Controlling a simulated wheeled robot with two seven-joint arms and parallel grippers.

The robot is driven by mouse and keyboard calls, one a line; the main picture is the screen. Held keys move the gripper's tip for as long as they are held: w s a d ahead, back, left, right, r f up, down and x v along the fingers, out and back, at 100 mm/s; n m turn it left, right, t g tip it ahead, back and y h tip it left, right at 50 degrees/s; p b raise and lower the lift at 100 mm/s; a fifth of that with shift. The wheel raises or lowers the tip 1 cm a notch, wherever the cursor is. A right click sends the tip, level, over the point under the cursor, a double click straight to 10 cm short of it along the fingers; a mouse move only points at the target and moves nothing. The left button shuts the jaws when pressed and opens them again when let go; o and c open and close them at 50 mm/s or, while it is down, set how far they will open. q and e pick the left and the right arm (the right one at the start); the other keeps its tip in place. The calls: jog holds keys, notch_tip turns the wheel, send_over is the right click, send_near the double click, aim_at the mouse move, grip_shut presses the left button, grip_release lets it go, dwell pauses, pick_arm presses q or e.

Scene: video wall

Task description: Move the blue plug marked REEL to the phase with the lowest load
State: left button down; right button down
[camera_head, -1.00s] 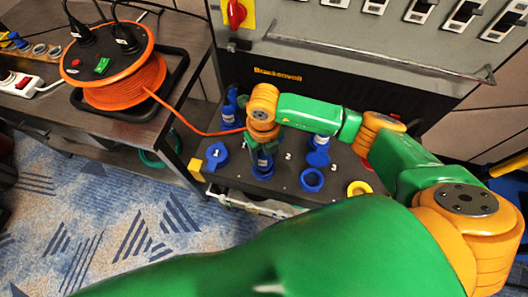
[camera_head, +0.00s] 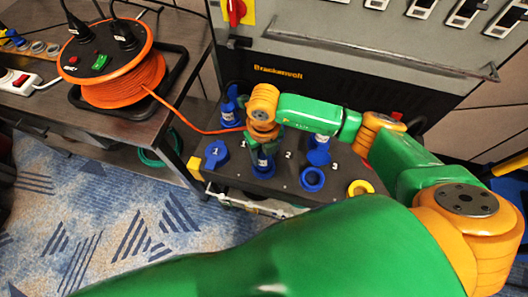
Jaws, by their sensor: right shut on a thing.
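A dark panel box (camera_head: 236,179) with blue sockets numbered 1, 2 and 3 stands below the cabinet. My right gripper (camera_head: 263,146) points down over the panel and is shut on a blue plug (camera_head: 263,162) with a pale label. The plug is upright at the panel's front; I cannot tell whether it is seated. The label is too small to read. An orange cable (camera_head: 205,131) runs from the reel (camera_head: 124,82) and ends behind my gripper. A blue socket (camera_head: 313,179) at the right looks empty. My left gripper is out of view.
Other blue fittings stand at the back left (camera_head: 230,108), at number 1 (camera_head: 216,153) and near number 3 (camera_head: 319,152). A yellow ring (camera_head: 359,188) is at the right. The grey cabinet (camera_head: 380,45) rises behind, with a horizontal rail. A dark table (camera_head: 30,103) is at the left.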

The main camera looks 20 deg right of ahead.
jog(key=shift+f+b, duration=0.85)
jog(key=shift+f, duration=0.1)
grip_release()
dwell(0.4)
jog(key=shift+r, duration=0.1)
notch_tip(320, 180, up, 6)
jog(key=p, duration=0.5)
dwell(0.4)
